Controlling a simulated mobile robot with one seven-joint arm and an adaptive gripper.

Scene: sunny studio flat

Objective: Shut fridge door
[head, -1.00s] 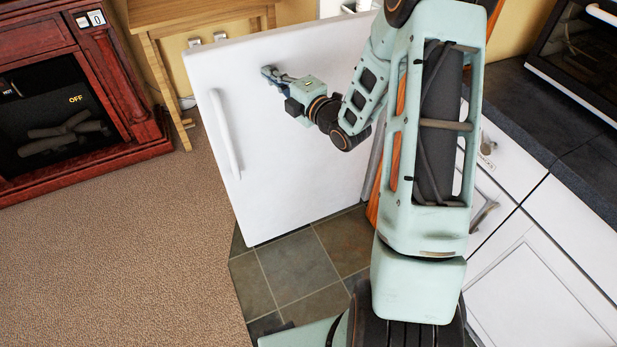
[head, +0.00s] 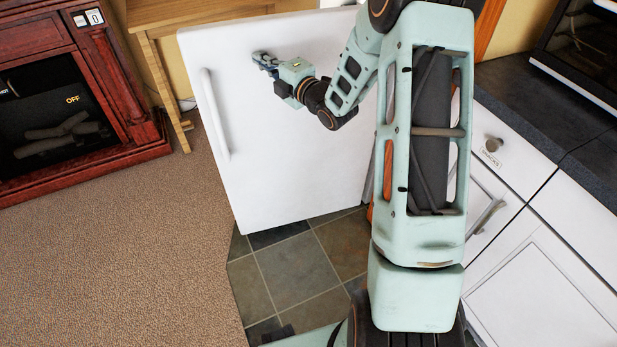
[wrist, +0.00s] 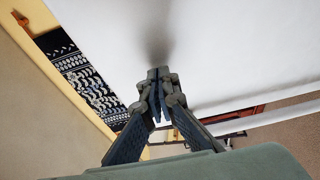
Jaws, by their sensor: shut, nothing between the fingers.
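The white fridge door (head: 285,150) stands in the middle of the head view, with its long white handle (head: 214,115) near its left edge. The door also fills much of the wrist view (wrist: 230,55). The fridge body is mostly hidden behind my arm and the door. My gripper (head: 262,60) is in front of the door's upper part, to the right of the handle. In the wrist view my gripper (wrist: 158,85) is shut and empty, its fingertips against or very near the door face. I cannot tell whether they touch.
A red-brown fireplace (head: 80,130) stands at the left, beside a wooden table (head: 155,60). White cabinets (head: 540,240) with a dark countertop (head: 520,95) are at the right. Carpet (head: 110,270) is clear at the lower left, and tiles (head: 300,270) lie below the door.

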